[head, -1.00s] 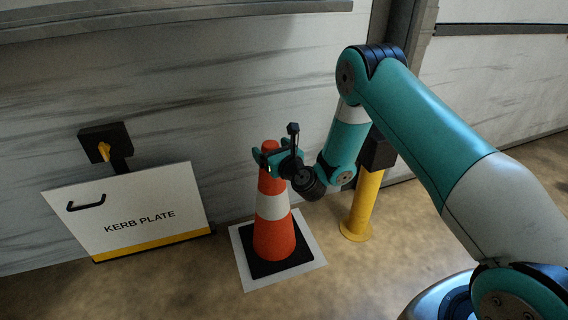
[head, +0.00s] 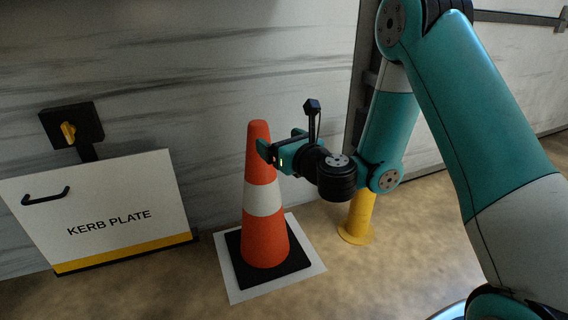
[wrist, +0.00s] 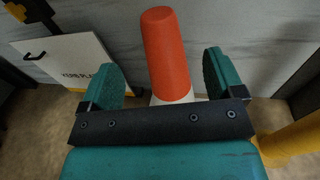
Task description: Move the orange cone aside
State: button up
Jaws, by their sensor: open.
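The orange cone (head: 263,239) has a white band and a black square base, and stands upright on a white square on the floor. My gripper (head: 264,147) is beside the cone's upper part, on its right in the head view. In the wrist view the cone (wrist: 166,58) rises beyond the jaws, between the lines of the two teal fingers. The fingers (wrist: 168,80) are spread wide with nothing held. Whether a finger touches the cone cannot be told. The cone's lower part is hidden by the gripper body in the wrist view.
A white kerb plate (head: 104,200) with a black handle leans at the left, below a black box with a yellow knob (head: 70,128). A yellow post (head: 357,215) stands right of the cone. A pale wall is close behind. Floor in front is clear.

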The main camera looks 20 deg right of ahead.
jog(key=s+a+r+n+g+y+b, duration=0.1)
jog(key=s+a+r+n+g+y, duration=0.1)
jog(key=s+a+n+g+y, duration=0.75)
jog(key=s+a+r+n+g+h, duration=0.1)
jog(key=s+a+r+n, duration=0.35)
jog(key=n, duration=1.05)
jog(key=s+d+f+n+g+h, duration=0.2)
jog(key=s+d+n+g+h, duration=0.1)
jog(key=s+n, duration=0.5)
jog(key=s+d+f+n+g+h, duration=0.2)
jog(key=s+d+n+g+h, duration=0.1)
jog(key=s+n, duration=0.5)
jog(key=shift+s+d+h, duration=0.5)
jog(key=shift+s+h, duration=0.05)
jog(key=shift+h, duration=0.3)
jog(key=shift+g, duration=0.25)
jog(key=shift+c, duration=0.4)
